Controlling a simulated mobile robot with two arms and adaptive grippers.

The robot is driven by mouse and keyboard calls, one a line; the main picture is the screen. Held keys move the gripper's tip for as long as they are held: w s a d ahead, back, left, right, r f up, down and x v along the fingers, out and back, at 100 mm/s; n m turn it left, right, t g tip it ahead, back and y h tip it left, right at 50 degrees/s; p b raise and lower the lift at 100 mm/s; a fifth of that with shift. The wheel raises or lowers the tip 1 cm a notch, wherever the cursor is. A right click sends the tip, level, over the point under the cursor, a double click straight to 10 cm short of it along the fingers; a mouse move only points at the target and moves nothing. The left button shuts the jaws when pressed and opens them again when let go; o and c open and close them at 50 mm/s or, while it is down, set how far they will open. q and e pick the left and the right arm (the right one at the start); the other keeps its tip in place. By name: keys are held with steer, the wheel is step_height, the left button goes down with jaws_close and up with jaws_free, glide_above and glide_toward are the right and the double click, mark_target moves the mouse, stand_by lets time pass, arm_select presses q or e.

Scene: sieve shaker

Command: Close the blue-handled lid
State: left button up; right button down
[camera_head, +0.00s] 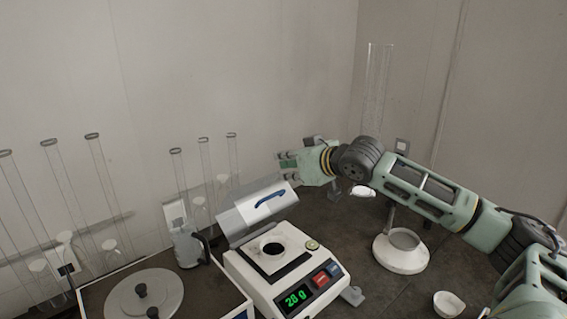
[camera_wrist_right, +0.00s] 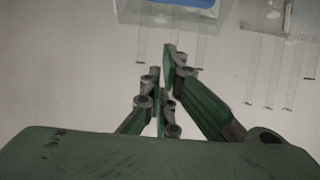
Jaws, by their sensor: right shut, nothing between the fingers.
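The lid (camera_head: 235,217) is a clear, greyish cover with a blue handle (camera_head: 270,197). The balance's top, with a round dark opening, is uncovered. My right gripper (camera_head: 284,166) is shut and empty, above and behind the raised lid, close to its upper edge; I cannot tell whether they touch. In the right wrist view, the shut fingers (camera_wrist_right: 168,55) point toward the lid (camera_wrist_right: 145,12) at the top edge. My left gripper is not in view.
A clear jug (camera_head: 187,246) stands left of the balance, and several glass cylinders stand along the back wall. A device with a round grey lid (camera_head: 144,296) is at the front left. A white stand (camera_head: 401,252) and a small white bowl (camera_head: 448,304) are on the right.

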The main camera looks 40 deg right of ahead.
steer(key=w+f+p, duration=0.2)
steer(key=w+f, duration=0.1)
steer(key=w+a+f+p, duration=0.1)
steer(key=w, duration=0.1)
steer(key=shift+w+f+p, duration=0.15)
steer(key=shift+w+p, duration=0.1)
steer(key=shift+p, duration=0.05)
steer(key=shift+s+f, duration=0.35)
steer(key=shift+s, duration=0.3)
steer(key=shift+s+f, duration=0.15)
steer(key=shift+f+p, duration=0.15)
steer(key=shift+p, duration=0.15)
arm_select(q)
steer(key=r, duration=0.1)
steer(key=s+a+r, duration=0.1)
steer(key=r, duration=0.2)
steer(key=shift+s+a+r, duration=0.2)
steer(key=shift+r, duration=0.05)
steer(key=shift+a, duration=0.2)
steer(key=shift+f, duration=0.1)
